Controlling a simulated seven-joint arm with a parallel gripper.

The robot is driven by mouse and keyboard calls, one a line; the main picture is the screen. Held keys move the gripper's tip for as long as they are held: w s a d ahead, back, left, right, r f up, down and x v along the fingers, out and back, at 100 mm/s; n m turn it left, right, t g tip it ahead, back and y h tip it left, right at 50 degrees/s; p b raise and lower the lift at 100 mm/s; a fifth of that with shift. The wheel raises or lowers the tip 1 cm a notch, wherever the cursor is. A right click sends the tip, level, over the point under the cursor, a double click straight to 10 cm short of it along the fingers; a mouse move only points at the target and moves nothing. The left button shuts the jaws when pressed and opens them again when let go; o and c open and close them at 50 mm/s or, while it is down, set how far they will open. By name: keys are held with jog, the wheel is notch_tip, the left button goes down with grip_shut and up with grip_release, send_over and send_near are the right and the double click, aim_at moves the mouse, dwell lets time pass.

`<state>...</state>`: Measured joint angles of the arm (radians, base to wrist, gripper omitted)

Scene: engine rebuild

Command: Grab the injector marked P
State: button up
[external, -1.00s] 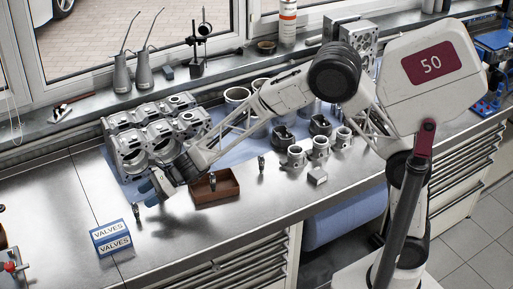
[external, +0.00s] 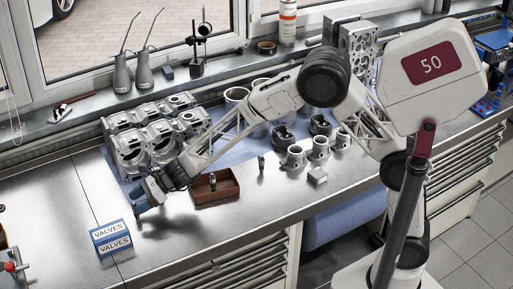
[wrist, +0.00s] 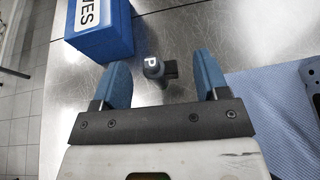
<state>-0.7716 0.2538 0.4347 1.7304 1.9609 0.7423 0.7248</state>
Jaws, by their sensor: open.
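The injector marked P (wrist: 152,66) stands on the metal bench in the wrist view, its dark top with a white letter P facing the camera. A dark side connector points to the right. My gripper (wrist: 162,62) is open, with one blue finger on each side of the injector and visible gaps between. It is closer to the left finger. In the external view my gripper (external: 146,198) is low over the bench, left of the brown tray, and mostly hides this injector.
A blue VALVES box (external: 110,238) stands close to the left; it also shows in the wrist view (wrist: 98,28). Another injector (external: 213,181) is at the brown tray (external: 218,198), and one (external: 261,165) stands right of it. An engine block (external: 150,135) is behind.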

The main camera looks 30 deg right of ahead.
jog(key=shift+x, duration=1.8)
jog(key=shift+r, duration=0.1)
jog(key=c, duration=1)
jog(key=shift+r, duration=0.15)
jog(key=shift+r, duration=1.4)
jog(key=shift+s+d+r, duration=0.15)
jog(key=shift+s+r, duration=0.05)
jog(key=shift+r, duration=0.05)
jog(key=s+d, duration=0.3)
jog(key=d, duration=0.1)
jog(key=s+d+r, duration=0.1)
jog(key=s+d, duration=0.2)
jog(key=d, duration=0.1)
jog(key=s+d, duration=0.3)
jog(key=d, duration=0.1)
jog(key=shift+s+r, duration=0.15)
jog(key=shift+s, duration=0.15)
